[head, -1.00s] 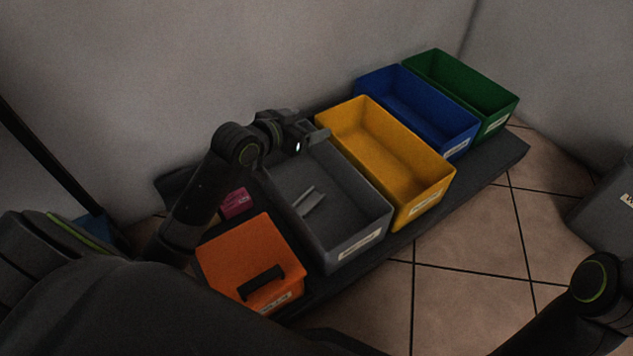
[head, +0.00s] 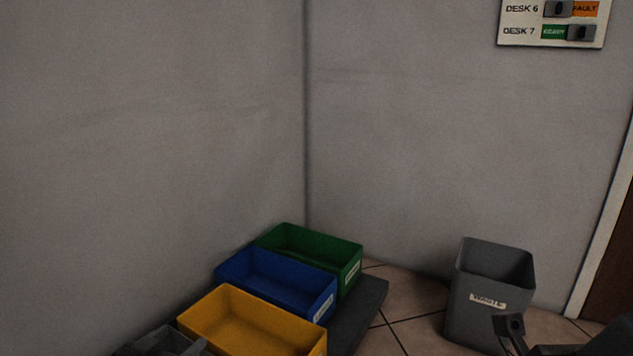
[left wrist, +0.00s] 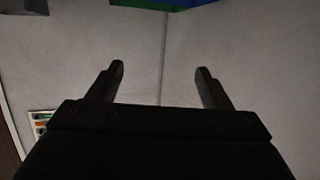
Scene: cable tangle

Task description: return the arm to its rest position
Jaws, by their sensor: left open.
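My left gripper (left wrist: 160,70) shows in the left wrist view with its two fingers wide apart and nothing between them. Past the fingers are the grey walls and their corner. In the head view the left gripper (head: 170,342) is a dark shape at the lower left edge, mostly cut off, beside the yellow bin. A dark part of my right arm shows at the bottom right of the head view, in front of the waste bin; I cannot make out its fingers.
A yellow bin (head: 253,322), a blue bin (head: 276,283) and a green bin (head: 311,256) stand in a row on a dark mat (head: 358,312). A grey waste bin (head: 470,325) stands on the tiled floor at right. A desk status panel (head: 550,22) hangs on the wall.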

